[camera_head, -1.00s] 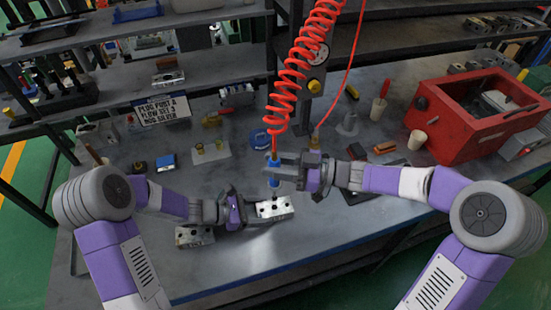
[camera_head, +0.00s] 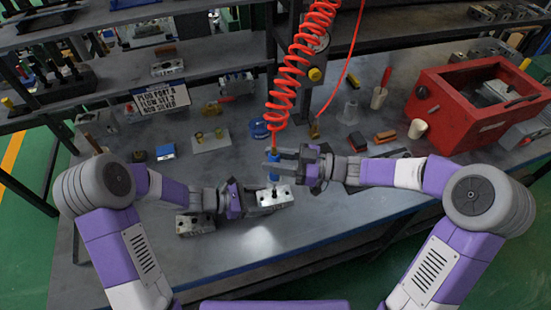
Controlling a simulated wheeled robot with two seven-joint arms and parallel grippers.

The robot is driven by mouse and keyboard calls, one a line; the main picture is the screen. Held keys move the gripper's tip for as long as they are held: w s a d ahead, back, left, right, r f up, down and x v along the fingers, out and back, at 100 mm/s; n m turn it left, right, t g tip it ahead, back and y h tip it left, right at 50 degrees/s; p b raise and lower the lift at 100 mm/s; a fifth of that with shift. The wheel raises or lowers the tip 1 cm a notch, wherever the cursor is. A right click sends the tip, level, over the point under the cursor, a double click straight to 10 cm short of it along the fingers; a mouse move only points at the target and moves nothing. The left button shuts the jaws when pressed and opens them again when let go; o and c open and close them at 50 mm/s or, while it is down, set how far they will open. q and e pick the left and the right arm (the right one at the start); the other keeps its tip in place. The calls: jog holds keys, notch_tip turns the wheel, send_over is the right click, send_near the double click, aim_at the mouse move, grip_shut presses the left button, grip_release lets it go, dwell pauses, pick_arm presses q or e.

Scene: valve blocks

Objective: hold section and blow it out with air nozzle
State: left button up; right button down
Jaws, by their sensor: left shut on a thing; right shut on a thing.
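A silver valve section (camera_head: 273,197) with dark holes in its top is held low over the bench, near its front edge. My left gripper (camera_head: 249,202) is shut on its left end. My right gripper (camera_head: 275,166) is shut on the blue air nozzle (camera_head: 274,157), which hangs from a red coiled hose (camera_head: 291,75). The nozzle points down at the top of the section; I cannot tell whether its tip touches.
A red open-topped box (camera_head: 457,130) stands at the right. A white cup (camera_head: 417,129) and brushes stand beside it. The front bench is clear.

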aim_at(275, 146)
jog(key=shift+f, duration=0.95)
dwell(2.3)
jog(key=shift+r, duration=0.1)
dwell(0.6)
jog(key=shift+r, duration=3.7)
pick_arm(q)
jog(key=o, duration=1.5)
jog(key=v, duration=1.2)
